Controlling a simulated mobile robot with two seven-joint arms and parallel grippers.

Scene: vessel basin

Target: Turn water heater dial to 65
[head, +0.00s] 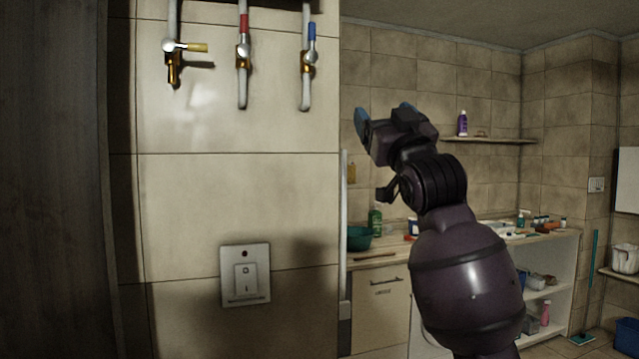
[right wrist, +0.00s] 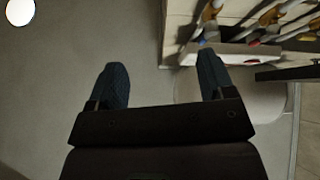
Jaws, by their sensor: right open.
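No water heater dial shows in either view. Several pipes come down the tiled wall at the top left of the head view: a brass tap (head: 174,62), a valve with a red handle (head: 243,55) and a valve with a blue handle (head: 308,58). A white wall switch (head: 245,275) sits below them. My right gripper (head: 385,122) is raised right of this wall, apart from the pipes. In the right wrist view its two blue fingers (right wrist: 163,82) are spread with nothing between them. My left gripper is not in view.
The tiled wall's right edge (head: 341,180) stands close to my right arm. Behind it are a counter (head: 385,258) with bottles and a green basin (head: 359,238), and a shelf (head: 490,140) with a purple bottle (head: 462,123). A dark panel (head: 50,180) fills the far left.

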